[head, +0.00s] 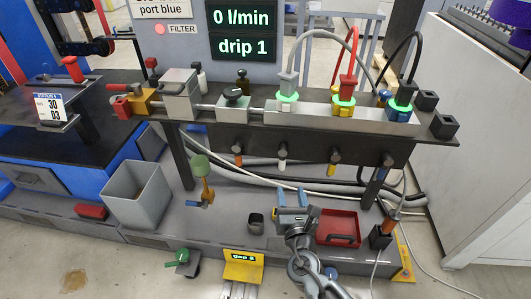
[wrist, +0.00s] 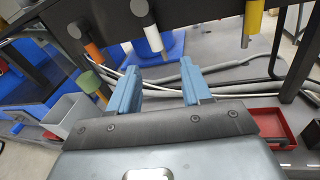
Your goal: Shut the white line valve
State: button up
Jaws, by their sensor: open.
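The white line valve (head: 282,158) is on the front of the dark bench. It has a dark round body and a white-tipped lever hanging down. In the wrist view its white lever (wrist: 153,40) shows ahead of my fingertips, between them across the picture and apart from both. My gripper (head: 291,196) is open and empty, below the white valve. Its two blue fingers (wrist: 162,84) are spread in the wrist view. An orange-tipped valve (head: 238,156) hangs to the left and a yellow-tipped valve (head: 333,163) to the right. Both levers also hang down.
Hoses (head: 235,172) run behind and below the valves. A red tray (head: 338,240) lies right of my gripper, and a grey bin (head: 137,207) stands at left. A green-topped item (head: 200,165) stands left of the valves. A dark bench leg (head: 376,185) is at right.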

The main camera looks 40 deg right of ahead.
aim_at(283, 162)
jog(key=shift+n+h, duration=0.3)
jog(key=shift+n, duration=0.3)
jog(key=x, duration=0.3)
jog(key=r+x, duration=0.1)
jog(key=x, duration=0.2)
jog(key=a+r+x, duration=0.1)
jog(key=x, duration=0.2)
jog(key=shift+w+d, duration=0.35)
jog(key=shift+w, duration=0.35)
grip_shut()
